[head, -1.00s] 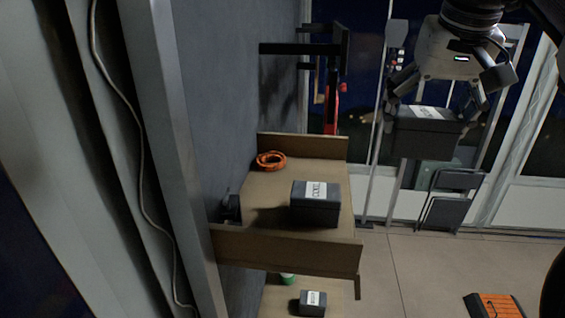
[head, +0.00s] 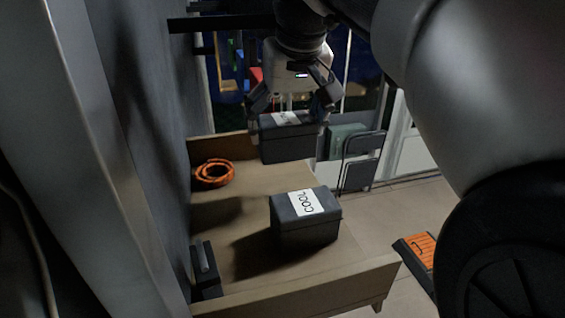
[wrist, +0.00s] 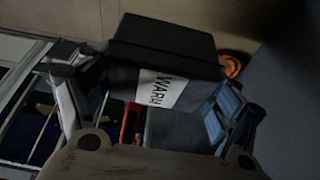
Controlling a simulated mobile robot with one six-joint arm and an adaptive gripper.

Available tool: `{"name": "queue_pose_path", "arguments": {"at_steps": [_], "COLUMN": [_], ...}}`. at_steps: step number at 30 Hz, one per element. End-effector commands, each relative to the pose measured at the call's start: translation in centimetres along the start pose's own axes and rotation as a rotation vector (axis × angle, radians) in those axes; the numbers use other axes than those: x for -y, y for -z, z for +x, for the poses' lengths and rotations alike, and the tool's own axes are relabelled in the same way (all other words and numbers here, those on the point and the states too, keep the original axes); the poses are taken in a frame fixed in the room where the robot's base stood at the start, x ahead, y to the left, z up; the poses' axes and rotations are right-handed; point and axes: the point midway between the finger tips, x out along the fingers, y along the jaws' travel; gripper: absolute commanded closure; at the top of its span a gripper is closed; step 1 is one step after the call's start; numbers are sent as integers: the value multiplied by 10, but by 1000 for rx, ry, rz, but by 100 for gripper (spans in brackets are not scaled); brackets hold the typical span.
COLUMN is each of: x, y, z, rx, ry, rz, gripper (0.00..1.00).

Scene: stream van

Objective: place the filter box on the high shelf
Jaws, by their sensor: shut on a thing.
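My gripper (head: 293,112) is shut on a dark grey lidded box (head: 288,147), its fingers on two opposite sides. In the wrist view the held box (wrist: 180,42) has a white label reading "WARM". It hangs roughly level over the far right part of the wooden shelf (head: 330,282). I cannot tell whether it touches the board. A second dark grey box (head: 304,226) with a white "COOL" label sits on the shelf, nearer and lower in the head view.
An orange coil (head: 214,172) lies at the shelf's far left, and shows in the wrist view (wrist: 231,64). A small dark object (head: 206,268) stands near left by the wall. Bare board lies between them. An orange-topped item (head: 420,248) is on the floor at right.

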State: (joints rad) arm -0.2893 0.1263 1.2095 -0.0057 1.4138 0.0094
Motion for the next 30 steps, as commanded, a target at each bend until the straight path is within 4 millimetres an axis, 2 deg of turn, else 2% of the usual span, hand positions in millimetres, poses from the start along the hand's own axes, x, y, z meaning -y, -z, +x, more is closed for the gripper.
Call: {"name": "queue_pose_path", "arguments": {"at_steps": [1, 4, 11, 16, 19, 30], "x": [0, 0, 0, 0, 0, 0], "y": [-6, -13, -20, -30, -32, -33], "z": [13, 30, 48, 71, 78, 82], "rx": [2, 0, -1, 0, -2, -2], "ry": [0, 0, 0, 0, 0, 0], "rz": [0, 0, 0, 0, 0, 0], "gripper": [47, 47, 47, 47, 47, 47]}}
